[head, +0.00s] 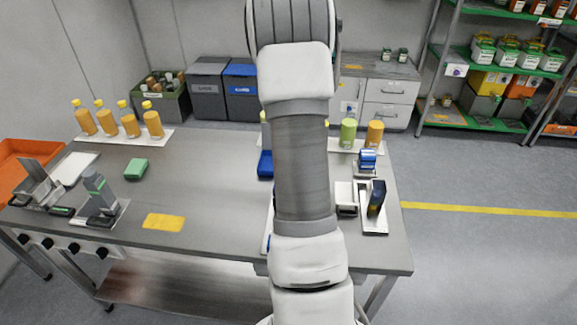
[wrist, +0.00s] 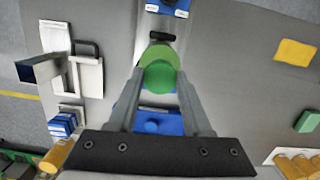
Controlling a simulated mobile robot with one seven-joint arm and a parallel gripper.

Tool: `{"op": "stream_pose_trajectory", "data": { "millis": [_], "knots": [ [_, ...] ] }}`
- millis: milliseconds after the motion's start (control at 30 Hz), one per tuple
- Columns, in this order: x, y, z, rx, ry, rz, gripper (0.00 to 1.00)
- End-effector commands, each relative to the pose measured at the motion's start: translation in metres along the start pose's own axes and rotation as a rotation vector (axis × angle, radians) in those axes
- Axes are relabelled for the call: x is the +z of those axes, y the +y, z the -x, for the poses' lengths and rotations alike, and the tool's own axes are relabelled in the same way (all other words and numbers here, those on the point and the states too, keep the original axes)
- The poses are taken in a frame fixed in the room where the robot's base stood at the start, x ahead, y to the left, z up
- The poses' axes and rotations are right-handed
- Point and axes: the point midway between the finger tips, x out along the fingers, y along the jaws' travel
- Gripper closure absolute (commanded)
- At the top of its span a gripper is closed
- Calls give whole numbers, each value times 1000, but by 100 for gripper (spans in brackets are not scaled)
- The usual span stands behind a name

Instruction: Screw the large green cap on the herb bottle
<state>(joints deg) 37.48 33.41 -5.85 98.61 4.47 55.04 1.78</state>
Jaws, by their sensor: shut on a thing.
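In the wrist view, my gripper (wrist: 160,76) is shut on a round bright green cap (wrist: 160,77), with one finger on each side of it. A duller green shape (wrist: 157,53) shows just past the cap's far edge. I cannot tell whether it is the herb bottle or part of the cap, nor whether the two touch. In the head view my own arm hides the gripper, the cap and the middle of the bench. A green bottle (head: 348,133) stands upright at the back right of the bench, beside an orange one (head: 375,134).
A blue block (wrist: 152,121) lies below my fingers, and another blue part (wrist: 168,7) is at the top. A white stand with a dark box (head: 376,198) is at the bench's right. Yellow-capped bottles (head: 128,122) stand back left. The bench's left middle (head: 205,170) is clear.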

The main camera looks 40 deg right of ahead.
Motion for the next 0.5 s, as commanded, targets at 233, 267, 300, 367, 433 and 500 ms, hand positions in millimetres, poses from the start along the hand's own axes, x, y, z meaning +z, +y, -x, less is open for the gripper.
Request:
{"op": "stream_pose_trajectory", "data": {
  "millis": [233, 267, 300, 367, 433, 500],
  "knots": [
    [1, 0, 0, -19, -3, -161, 100],
    [1, 0, 0, -21, -3, -183, 100],
    [1, 0, 0, -26, -3, -224, 100],
    [1, 0, 0, -36, -3, -307, 100],
    [1, 0, 0, -49, -3, -418, 100],
    [1, 0, 0, -62, -3, -527, 100]
  ]
}}
